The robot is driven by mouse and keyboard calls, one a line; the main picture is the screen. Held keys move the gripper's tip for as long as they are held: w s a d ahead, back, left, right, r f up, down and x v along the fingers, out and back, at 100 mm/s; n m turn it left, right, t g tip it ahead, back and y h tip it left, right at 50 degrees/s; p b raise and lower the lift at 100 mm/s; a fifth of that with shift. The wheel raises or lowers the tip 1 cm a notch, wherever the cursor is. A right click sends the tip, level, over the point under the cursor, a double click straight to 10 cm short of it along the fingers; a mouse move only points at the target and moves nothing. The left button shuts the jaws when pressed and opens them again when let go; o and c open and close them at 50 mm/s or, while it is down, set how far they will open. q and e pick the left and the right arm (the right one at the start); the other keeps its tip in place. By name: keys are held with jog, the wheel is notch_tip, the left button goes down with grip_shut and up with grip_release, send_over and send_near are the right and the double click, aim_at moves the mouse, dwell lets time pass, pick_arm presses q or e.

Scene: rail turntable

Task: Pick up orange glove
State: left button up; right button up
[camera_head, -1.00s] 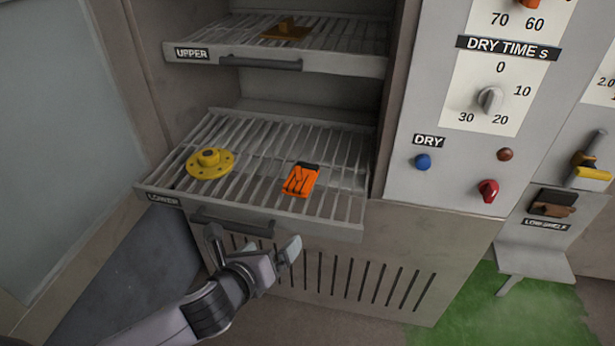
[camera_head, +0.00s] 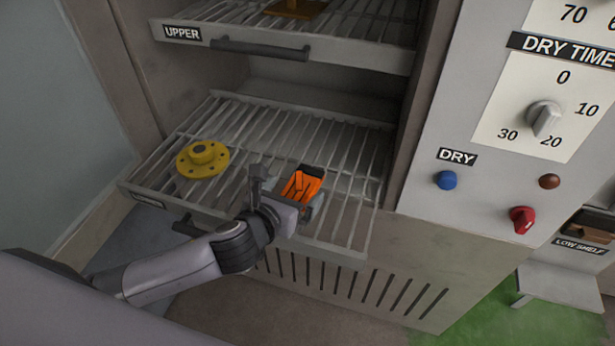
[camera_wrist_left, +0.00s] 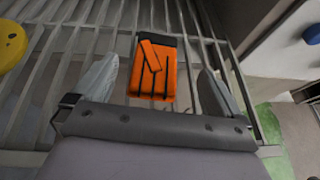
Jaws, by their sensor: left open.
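The orange glove (camera_head: 302,186), with a black cuff, lies on the lower wire rack (camera_head: 232,125). My left gripper (camera_head: 286,190) is open at the front part of this rack, right at the glove's near end. In the left wrist view the glove (camera_wrist_left: 152,70) lies ahead of the palm, and the two fingers of the left gripper (camera_wrist_left: 156,88) are spread to its left and right. Gaps show on both sides, and the fingers do not appear to touch it. My right gripper is not in view.
A yellow flanged part (camera_head: 203,159) lies on the same rack, left of the glove; it also shows in the left wrist view (camera_wrist_left: 10,46). The upper rack (camera_head: 345,52) is above. The control panel (camera_head: 480,190) with buttons stands to the right.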

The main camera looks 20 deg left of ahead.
aim_at(303, 181)
pick_arm(q)
jog(key=shift+a+b+x, duration=0.2)
jog(key=shift+b+x, duration=0.1)
jog(key=shift+x, duration=3)
jog(key=shift+f, duration=0.1)
jog(key=c, duration=1.1)
